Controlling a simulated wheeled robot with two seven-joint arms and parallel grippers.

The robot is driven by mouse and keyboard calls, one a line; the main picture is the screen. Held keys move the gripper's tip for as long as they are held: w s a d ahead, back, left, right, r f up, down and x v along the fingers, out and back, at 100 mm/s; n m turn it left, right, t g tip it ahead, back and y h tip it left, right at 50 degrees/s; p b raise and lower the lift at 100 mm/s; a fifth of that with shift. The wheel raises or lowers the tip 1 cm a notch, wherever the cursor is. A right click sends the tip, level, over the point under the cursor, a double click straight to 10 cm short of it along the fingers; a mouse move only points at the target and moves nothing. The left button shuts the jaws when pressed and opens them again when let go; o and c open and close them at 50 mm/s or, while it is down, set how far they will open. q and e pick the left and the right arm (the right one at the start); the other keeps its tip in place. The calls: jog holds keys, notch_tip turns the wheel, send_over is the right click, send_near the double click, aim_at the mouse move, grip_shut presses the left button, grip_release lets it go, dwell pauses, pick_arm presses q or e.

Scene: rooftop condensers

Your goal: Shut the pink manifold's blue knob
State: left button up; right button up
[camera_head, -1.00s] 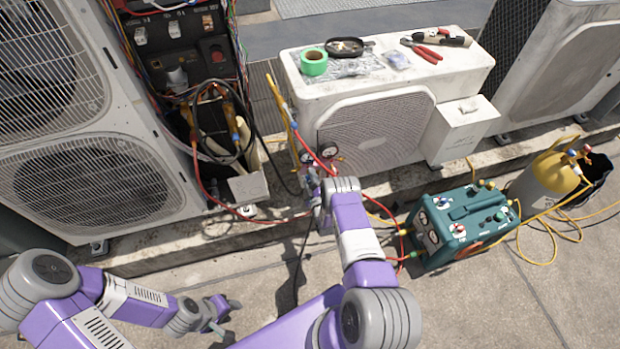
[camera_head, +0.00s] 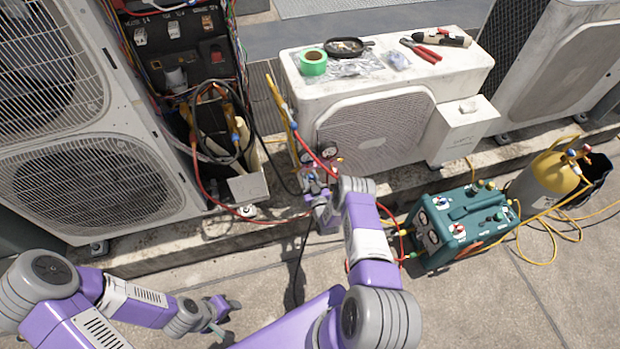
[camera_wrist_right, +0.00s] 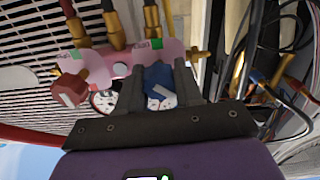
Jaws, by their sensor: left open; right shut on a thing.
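The pink manifold (camera_wrist_right: 105,62) lies across the upper left of the right wrist view, with brass fittings and hoses at its top and a red knob (camera_wrist_right: 70,88) at its left end. The blue knob (camera_wrist_right: 157,77) sits between the fingers of my right gripper (camera_wrist_right: 160,80), which is shut on it. In the head view my right gripper (camera_head: 316,192) is at the manifold in front of the small white condenser, and hides most of it; its gauges (camera_head: 327,150) show just above. My left gripper (camera_head: 226,318) is open and empty, low over the ground at bottom left.
A teal recovery machine (camera_head: 463,222) and a yellow-topped cylinder (camera_head: 552,178) stand at right. Red and yellow hoses run near my right arm. Tools and green tape (camera_head: 313,62) lie on the white condenser (camera_head: 395,125). An open electrical panel (camera_head: 190,60) is at left.

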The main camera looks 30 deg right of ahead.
aim_at(311, 180)
jog(key=m, duration=0.4)
jog(key=shift+m, duration=0.4)
jog(key=m, duration=0.4)
jog(key=shift+d+m, duration=0.1)
jog(key=shift+m, duration=0.2)
jog(key=o, duration=1)
jog(key=p+v, duration=0.2)
jog(key=v, duration=0.4)
jog(key=shift+s+p, duration=0.25)
jog(key=shift+p, duration=0.05)
jog(key=shift+s, duration=0.55)
